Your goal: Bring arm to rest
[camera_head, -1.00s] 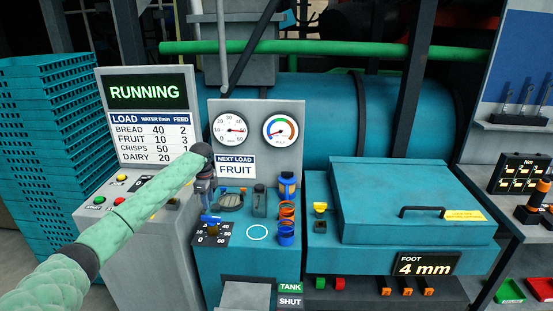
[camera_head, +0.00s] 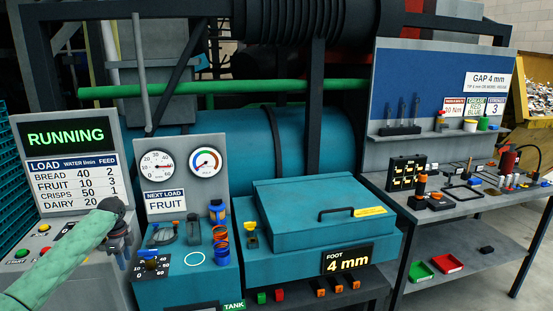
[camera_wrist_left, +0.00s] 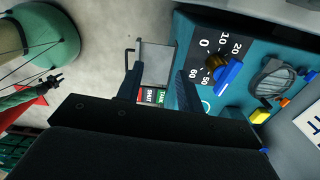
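My left arm comes in from the left in the head view, in a pale green sleeve. Its dark left gripper (camera_head: 122,262) hangs down just left of the blue dial knob (camera_head: 151,262) on the teal control panel (camera_head: 205,280). In the left wrist view the two dark fingers (camera_wrist_left: 159,92) are apart with nothing between them. The dial knob (camera_wrist_left: 228,71) shows there to the right of the fingers, clear of them. My right gripper is in neither view.
The display (camera_head: 66,137) reads RUNNING. A teal lidded box (camera_head: 315,215) with a black handle stands right of the panel. Further right is a grey workbench (camera_head: 455,207) with tools, and red (camera_head: 447,263) and green (camera_head: 420,272) bins below. Grey floor shows at far right.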

